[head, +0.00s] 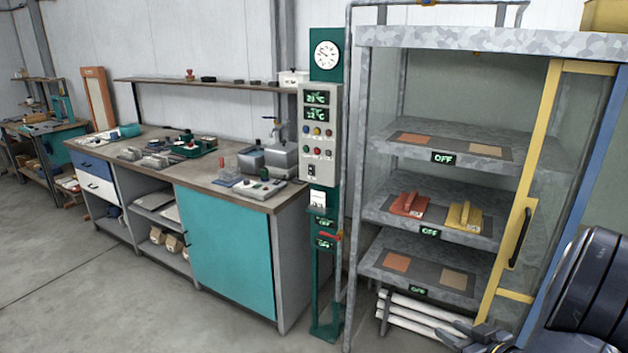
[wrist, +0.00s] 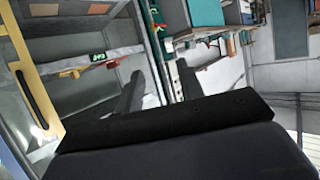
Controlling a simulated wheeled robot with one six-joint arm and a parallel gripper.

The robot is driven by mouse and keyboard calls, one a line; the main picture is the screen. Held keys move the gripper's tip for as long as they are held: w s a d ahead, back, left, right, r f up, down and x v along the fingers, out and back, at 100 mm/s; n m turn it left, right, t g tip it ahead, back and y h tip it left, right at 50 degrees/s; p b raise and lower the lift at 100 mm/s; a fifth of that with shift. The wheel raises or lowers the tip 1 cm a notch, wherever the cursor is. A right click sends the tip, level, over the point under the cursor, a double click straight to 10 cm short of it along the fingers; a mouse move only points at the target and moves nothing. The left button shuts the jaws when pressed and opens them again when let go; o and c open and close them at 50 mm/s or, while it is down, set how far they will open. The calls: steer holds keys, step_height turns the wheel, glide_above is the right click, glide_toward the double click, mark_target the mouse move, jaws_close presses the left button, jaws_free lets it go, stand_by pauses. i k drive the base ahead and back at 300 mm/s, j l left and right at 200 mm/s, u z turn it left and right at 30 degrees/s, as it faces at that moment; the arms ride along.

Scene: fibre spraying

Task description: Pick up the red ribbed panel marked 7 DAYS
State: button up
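A red ribbed panel (head: 408,204) lies on the middle shelf of the metal cabinet, on the left side, with a small white tag too small to read. A yellow ribbed panel (head: 464,215) lies to its right on the same shelf. My gripper (head: 478,337) is at the bottom right of the head view, in front of and below the shelves, apart from both panels. In the wrist view, the two dark fingers of my gripper (wrist: 160,86) stand apart with nothing between them.
The cabinet (head: 490,40) has a yellow-framed door (head: 537,170) with a dark handle, on the right. A control post (head: 318,140) with dials and a red lever stands left of the cabinet. A workbench (head: 150,145) runs further left. The floor in front is clear.

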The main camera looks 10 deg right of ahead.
mark_target(414, 206)
steer(key=i+j+z, duration=0.2)
steer(key=i+z, duration=0.2)
steer(key=i, duration=0.35)
steer(key=i+j+z, duration=0.45)
steer(key=i, duration=0.25)
steer(key=i+j+z, duration=0.4)
steer(key=i+j, duration=0.25)
steer(key=i+j+z, duration=0.4)
steer(key=i+j, duration=0.15)
steer(key=j, duration=0.3)
